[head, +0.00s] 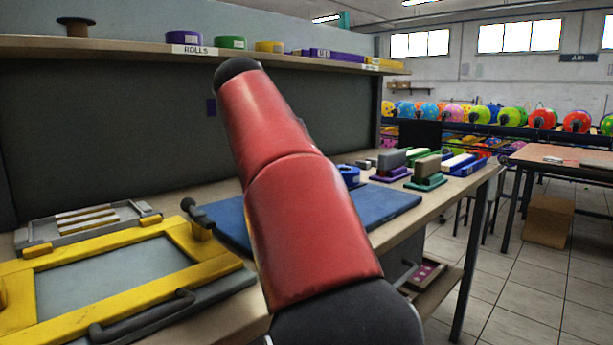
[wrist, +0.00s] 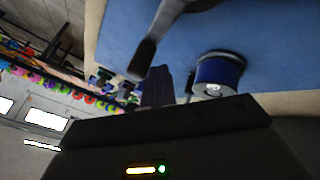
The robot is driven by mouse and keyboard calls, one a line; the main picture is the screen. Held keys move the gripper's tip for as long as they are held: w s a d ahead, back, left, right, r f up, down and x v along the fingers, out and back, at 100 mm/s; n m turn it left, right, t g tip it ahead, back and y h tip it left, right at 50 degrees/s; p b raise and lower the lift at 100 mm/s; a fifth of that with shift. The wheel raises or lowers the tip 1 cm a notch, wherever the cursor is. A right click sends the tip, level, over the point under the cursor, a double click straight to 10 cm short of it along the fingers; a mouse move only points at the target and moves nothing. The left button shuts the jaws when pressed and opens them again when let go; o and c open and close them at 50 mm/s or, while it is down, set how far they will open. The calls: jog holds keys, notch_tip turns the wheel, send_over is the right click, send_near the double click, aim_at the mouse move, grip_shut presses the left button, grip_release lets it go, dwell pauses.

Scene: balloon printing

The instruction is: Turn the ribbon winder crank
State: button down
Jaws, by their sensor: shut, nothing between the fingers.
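A blue spool (wrist: 218,72), which looks like part of the ribbon winder, stands at the blue mat in the wrist view. A blue roll (head: 349,175) also shows beyond my arm in the head view. A grey arm with a dark grip (wrist: 142,60), which looks like the crank, enters from the top of the wrist view and slants down left. My gripper (wrist: 157,84) is shut and empty, its tips close below the dark grip. I cannot tell whether they touch. In the head view my red arm hides the gripper and the crank.
The blue mat (head: 390,208) lies on the bench. A yellow frame (head: 105,300) fills the left front. Stamps on purple and green bases (head: 427,172) stand at the back right. A shelf (head: 140,46) with rolls overhangs the bench. Open floor lies to the right.

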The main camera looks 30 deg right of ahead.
jog(key=shift+s+d, duration=0.2)
jog(key=shift+s, duration=0.1)
jog(key=shift+d, duration=0.1)
dwell(0.5)
jog(key=p+v, duration=0.1)
jog(key=v, duration=0.7)
jog(key=shift+p, duration=0.3)
jog(key=shift+s+f, duration=0.15)
